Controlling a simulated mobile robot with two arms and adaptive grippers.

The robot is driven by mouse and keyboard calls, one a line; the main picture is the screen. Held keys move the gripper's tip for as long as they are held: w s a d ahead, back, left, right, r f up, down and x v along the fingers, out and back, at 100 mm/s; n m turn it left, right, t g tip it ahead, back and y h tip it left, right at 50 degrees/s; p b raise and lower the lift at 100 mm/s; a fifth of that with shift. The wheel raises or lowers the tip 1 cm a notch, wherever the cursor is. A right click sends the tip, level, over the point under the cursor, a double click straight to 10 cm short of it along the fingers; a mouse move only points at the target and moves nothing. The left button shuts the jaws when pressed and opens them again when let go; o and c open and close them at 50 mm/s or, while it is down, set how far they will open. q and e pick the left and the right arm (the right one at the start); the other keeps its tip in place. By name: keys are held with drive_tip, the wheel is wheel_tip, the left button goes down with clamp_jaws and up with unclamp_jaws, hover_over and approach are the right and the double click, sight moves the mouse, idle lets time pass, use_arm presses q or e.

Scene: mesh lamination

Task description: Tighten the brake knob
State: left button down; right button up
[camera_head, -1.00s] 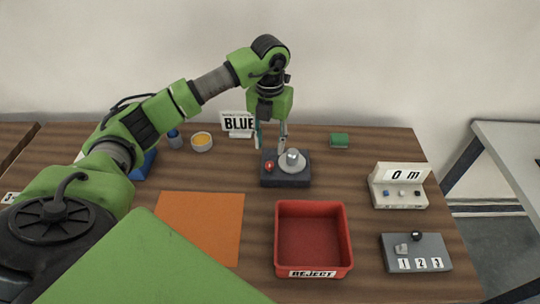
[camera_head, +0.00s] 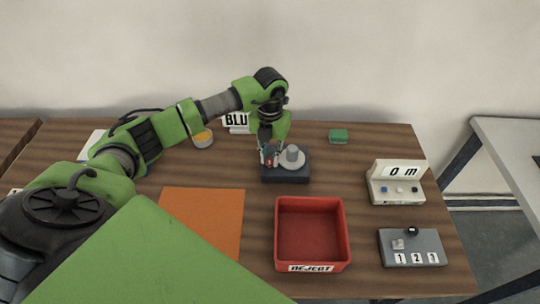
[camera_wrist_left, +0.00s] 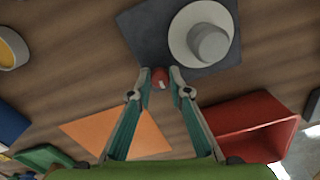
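A dark base plate (camera_head: 298,175) stands at the back middle of the table. It carries a pale round disc with a grey cylinder (camera_head: 292,154) and a small red knob (camera_head: 269,160), which I take as the brake knob. In the left wrist view the red knob (camera_wrist_left: 160,77) sits at the plate's near edge. My left gripper (camera_head: 270,157) points down over it. In the left wrist view its fingertips (camera_wrist_left: 161,76) are drawn in closely on both sides of the knob. My right gripper is out of view.
A red REJECT bin (camera_head: 346,238) and an orange sheet (camera_head: 202,222) lie in front. At the right are a white display box (camera_head: 397,190) and a grey 1-2-3 panel (camera_head: 408,258). A BLUE sign (camera_head: 236,121), yellow-topped cup (camera_head: 202,138) and green item (camera_head: 338,136) are behind.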

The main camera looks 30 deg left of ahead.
use_arm(q)
drive_tip(key=m+b, duration=0.3)
drive_tip(key=shift+f+m+b, duration=0.15)
drive_tip(key=shift+m+b, duration=0.15)
drive_tip(key=shift+b, duration=0.1)
drive_tip(key=m+b, duration=0.2)
drive_tip(key=m, duration=0.1)
drive_tip(key=shift+m+b, duration=0.3)
drive_tip(key=shift+b, duration=0.1)
drive_tip(key=m+b, duration=0.2)
drive_tip(key=m, duration=0.1)
drive_tip(key=shift+m+b, duration=0.3)
drive_tip(key=m+b, duration=0.2)
drive_tip(key=m, duration=0.1)
drive_tip(key=shift+d+m, duration=0.1)
drive_tip(key=shift+m, duration=0.2)
drive_tip(key=shift+r+m+b, duration=0.2)
drive_tip(key=shift+m+b, duration=0.6)
drive_tip(key=shift+m, duration=0.8)
